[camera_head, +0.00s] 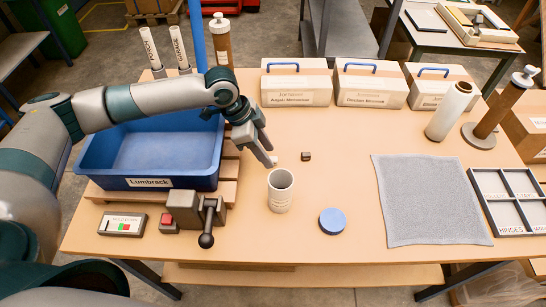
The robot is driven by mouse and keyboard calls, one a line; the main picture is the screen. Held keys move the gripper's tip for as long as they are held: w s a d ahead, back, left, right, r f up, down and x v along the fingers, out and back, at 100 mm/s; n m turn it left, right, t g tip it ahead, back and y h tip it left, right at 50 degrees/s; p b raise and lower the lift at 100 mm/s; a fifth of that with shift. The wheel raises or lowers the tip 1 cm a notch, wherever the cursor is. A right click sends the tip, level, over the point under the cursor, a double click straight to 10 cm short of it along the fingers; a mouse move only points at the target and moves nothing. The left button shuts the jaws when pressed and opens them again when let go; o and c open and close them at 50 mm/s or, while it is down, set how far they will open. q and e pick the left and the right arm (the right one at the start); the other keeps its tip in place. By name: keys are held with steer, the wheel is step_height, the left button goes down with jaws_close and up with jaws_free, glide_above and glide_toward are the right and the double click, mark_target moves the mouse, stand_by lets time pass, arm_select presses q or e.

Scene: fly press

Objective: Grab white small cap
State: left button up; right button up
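A small white cup (280,191) with an open top and faint print on its side stands upright on the table, near the middle. White caps also show on the brown cylinder at the back (219,18) and on the brown post at the right (525,76). My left gripper (270,157) points down just behind and above the cup, apart from it. Its fingers overlap in this view, so their gap is unclear. My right gripper is not in view.
A blue bin (150,184) and a grey lever press (192,211) stand at the left. A blue disc (332,221) and a small dark block (306,156) lie near the cup. A grey mat (428,200) and a divided tray (512,205) lie to the right. Boxes (297,88) line the back.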

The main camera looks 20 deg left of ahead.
arm_select(q)
steer(key=shift+x, duration=0.9)
steer(key=shift+a, duration=0.1)
jaws_close()
